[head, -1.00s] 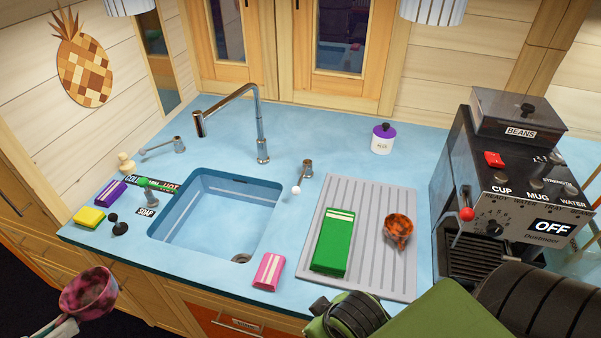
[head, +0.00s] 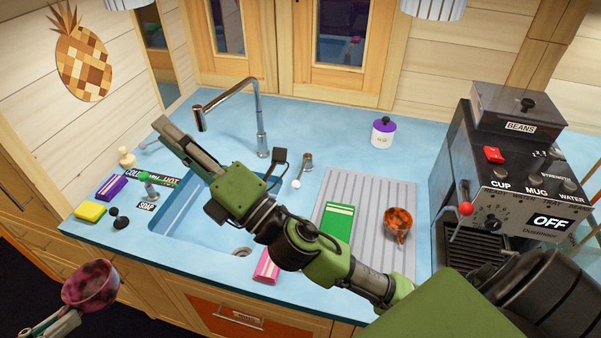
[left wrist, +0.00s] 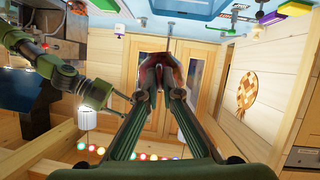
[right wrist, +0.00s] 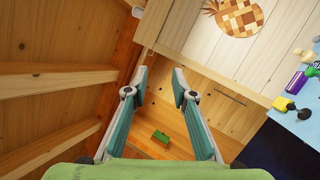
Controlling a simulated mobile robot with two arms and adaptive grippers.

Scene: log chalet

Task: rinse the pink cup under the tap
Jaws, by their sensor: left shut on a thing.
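The pink cup (head: 92,284), dark-blotched, is at the lower left of the head view, in front of the counter and off the sink. My left gripper (head: 70,318) is shut on it; it also shows between the fingers in the left wrist view (left wrist: 165,72). The chrome tap (head: 258,125) stands behind the blue sink (head: 178,215), its spout over the basin; no water shows. My right gripper (head: 165,128) reaches across the sink near the left lever (head: 150,145), mostly hidden. In the right wrist view its fingers (right wrist: 159,72) are apart and empty.
A second lever (head: 304,168) stands right of the tap. A yellow sponge (head: 89,211), purple block (head: 111,187) and soap pump lie left. A coffee machine (head: 520,170) stands right.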

